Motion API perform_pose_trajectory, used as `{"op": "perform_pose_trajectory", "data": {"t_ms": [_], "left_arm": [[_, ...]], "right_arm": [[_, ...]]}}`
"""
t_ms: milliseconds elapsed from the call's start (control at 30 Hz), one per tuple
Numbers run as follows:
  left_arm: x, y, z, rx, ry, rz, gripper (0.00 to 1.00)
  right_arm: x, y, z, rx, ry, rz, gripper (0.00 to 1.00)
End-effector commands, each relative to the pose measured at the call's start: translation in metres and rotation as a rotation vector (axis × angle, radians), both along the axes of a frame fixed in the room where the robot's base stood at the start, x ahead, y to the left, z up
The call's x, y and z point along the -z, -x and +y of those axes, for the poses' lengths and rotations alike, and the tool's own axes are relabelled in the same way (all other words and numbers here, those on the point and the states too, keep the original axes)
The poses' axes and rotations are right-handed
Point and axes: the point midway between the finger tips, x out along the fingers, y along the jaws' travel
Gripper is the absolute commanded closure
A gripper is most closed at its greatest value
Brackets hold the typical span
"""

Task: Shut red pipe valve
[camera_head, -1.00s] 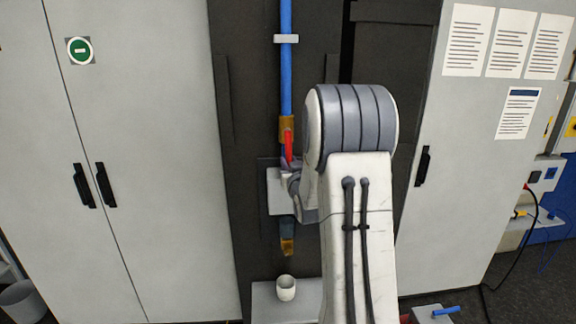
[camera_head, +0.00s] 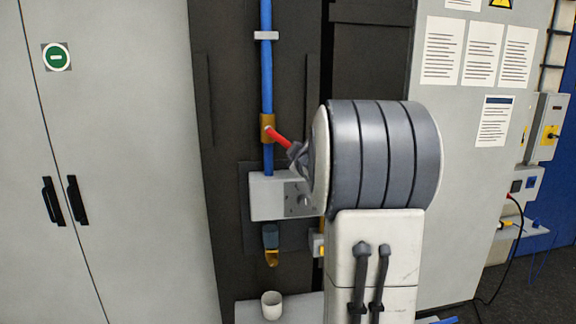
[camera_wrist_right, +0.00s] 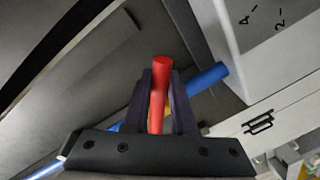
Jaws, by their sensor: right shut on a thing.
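The red valve handle (camera_head: 279,138) sits on a brass valve body (camera_head: 267,128) on the blue vertical pipe (camera_head: 267,90). The handle points right and down from the valve, at a slant to the pipe. My right gripper (camera_head: 297,154) is at the handle's outer end, partly hidden by my own arm. In the right wrist view my right gripper (camera_wrist_right: 159,100) is shut on the red handle (camera_wrist_right: 159,85), which lies between its two dark fingers. The blue pipe (camera_wrist_right: 207,78) runs behind the fingers there. My left gripper is not in view.
A grey box (camera_head: 268,198) is mounted below the valve, close to my right gripper. A brass spout (camera_head: 272,258) hangs above a white cup (camera_head: 271,305) on a ledge. Grey cabinets (camera_head: 110,150) stand at the left, and a panel with papers (camera_head: 483,52) is at the right.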

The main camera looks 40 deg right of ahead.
Motion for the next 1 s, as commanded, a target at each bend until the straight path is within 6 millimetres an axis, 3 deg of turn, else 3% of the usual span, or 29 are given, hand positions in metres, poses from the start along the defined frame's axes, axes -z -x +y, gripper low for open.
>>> {"op": "perform_pose_trajectory", "data": {"t_ms": [500, 1000], "left_arm": [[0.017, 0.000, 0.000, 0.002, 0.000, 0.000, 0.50], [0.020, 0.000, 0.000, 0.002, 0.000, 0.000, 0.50]], "right_arm": [[-0.036, 0.008, -0.014, -0.001, 0.394, 0.238, 1.00], [-0.054, 0.009, -0.015, -0.001, 0.574, 0.350, 1.00]]}}
